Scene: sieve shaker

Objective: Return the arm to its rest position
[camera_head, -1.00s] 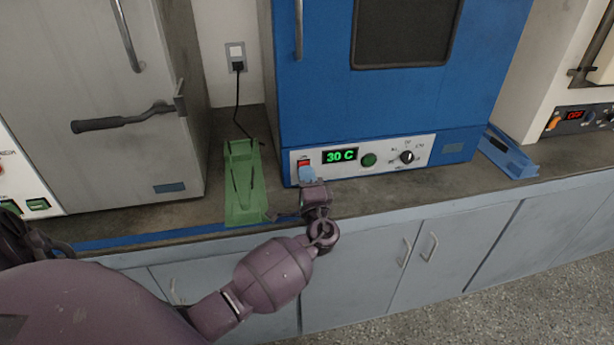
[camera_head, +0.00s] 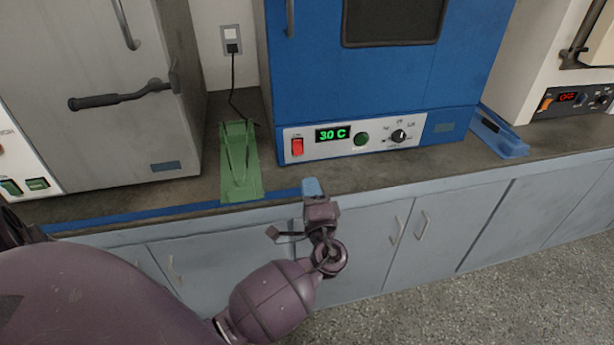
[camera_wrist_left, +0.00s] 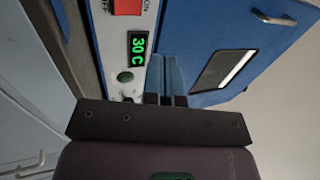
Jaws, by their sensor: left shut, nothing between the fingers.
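My left gripper (camera_head: 312,187) is shut and empty, with its blue fingertips together at the counter's front edge. It is below and in front of the blue oven (camera_head: 370,90) and apart from its control panel. In the left wrist view, the closed fingers (camera_wrist_left: 166,76) point toward the panel. The panel (camera_head: 352,139) has a red switch (camera_head: 297,147), a display reading 30 C (camera_head: 332,134), a green button (camera_head: 361,139) and a dial (camera_head: 398,136). The switch also shows in the left wrist view (camera_wrist_left: 128,6). My right gripper is not in view.
A green holder (camera_head: 240,165) stands on the counter left of the oven. A grey oven (camera_head: 110,110) with a dark handle stands at the left. A blue holder (camera_head: 497,133) lies right of the blue oven. Cabinets (camera_head: 370,235) run below the counter.

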